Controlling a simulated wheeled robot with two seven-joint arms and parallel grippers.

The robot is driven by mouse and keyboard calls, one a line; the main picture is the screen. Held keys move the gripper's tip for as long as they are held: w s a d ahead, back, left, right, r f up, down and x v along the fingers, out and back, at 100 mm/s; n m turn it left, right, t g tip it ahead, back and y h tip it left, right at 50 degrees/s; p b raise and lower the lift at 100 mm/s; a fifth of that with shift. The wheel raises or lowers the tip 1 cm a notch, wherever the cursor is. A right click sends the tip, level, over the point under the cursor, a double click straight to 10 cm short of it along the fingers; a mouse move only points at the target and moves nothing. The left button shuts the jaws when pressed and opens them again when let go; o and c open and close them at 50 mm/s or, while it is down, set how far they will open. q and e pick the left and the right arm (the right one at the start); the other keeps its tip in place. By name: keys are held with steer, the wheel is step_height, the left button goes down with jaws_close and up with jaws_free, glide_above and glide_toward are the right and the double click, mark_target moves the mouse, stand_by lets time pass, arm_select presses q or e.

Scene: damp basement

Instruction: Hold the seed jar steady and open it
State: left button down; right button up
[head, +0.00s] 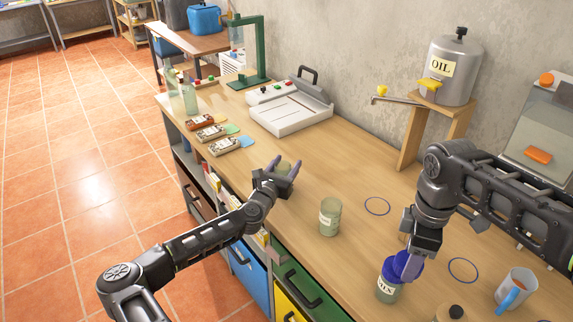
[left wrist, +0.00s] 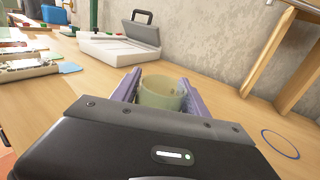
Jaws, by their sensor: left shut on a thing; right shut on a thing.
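My left gripper (head: 284,170) is shut on a pale green, cup-like jar (left wrist: 160,94) on the workbench. The left wrist view shows it between both fingers, its top seemingly open; its lower part is hidden. My right gripper (head: 405,262) points down, shut on the blue lid (head: 404,267) of a labelled glass jar (head: 387,290) near the front edge. The lid sits at the jar's top; I cannot tell whether it is loose. Another labelled greenish jar (head: 330,217) stands between the grippers, touched by neither. I cannot read which label says seeds.
Blue rings (head: 377,206) and (head: 463,270) mark the wooden bench top. A mug (head: 516,289) and a cork-topped jar (head: 450,313) stand at the right front. An oil can (head: 453,68) on a wooden stand, a white machine (head: 291,106) and trays (head: 224,145) lie farther back.

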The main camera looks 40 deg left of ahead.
arm_select(q)
steer(key=c, duration=0.6)
jaws_free()
steer(key=shift+f, duration=0.1)
steer(key=v, duration=1.2)
